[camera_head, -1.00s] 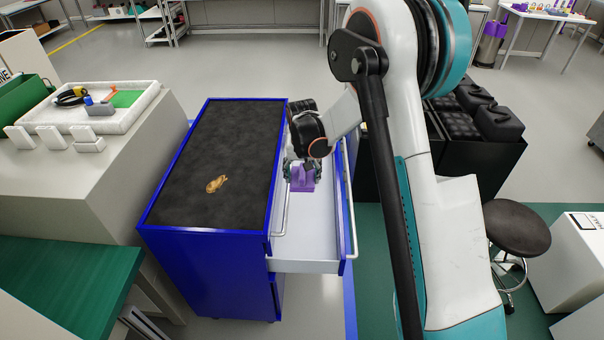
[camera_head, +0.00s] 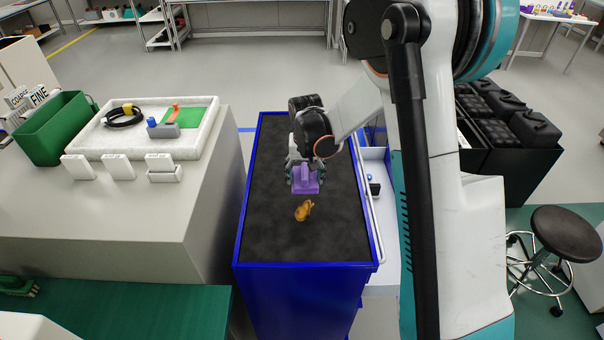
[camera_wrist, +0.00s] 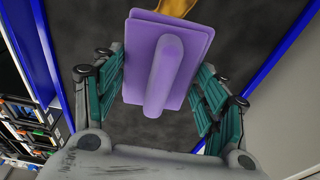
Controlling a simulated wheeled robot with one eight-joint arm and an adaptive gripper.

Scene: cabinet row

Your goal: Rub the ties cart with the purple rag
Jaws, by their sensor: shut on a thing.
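My gripper (camera_head: 305,177) is shut on the purple rag (camera_head: 307,181), a block-like pad with a raised handle. In the wrist view the rag (camera_wrist: 165,62) sits between the green fingers of my gripper (camera_wrist: 160,85). The blue cart (camera_head: 300,292) has a dark top (camera_head: 277,235), and my gripper with the rag is over this top. I cannot tell whether the rag touches it. A brown-orange smear (camera_head: 304,211) lies on the top just in front of the rag. In the wrist view the smear (camera_wrist: 178,7) is partly hidden behind the rag.
The cart's drawer (camera_head: 376,176) stands open on the right, with small items inside. A grey bench with a white tray (camera_head: 195,140) and a green bin (camera_head: 58,130) is on the left. Black crates (camera_head: 500,125) and a stool (camera_head: 566,235) are on the right.

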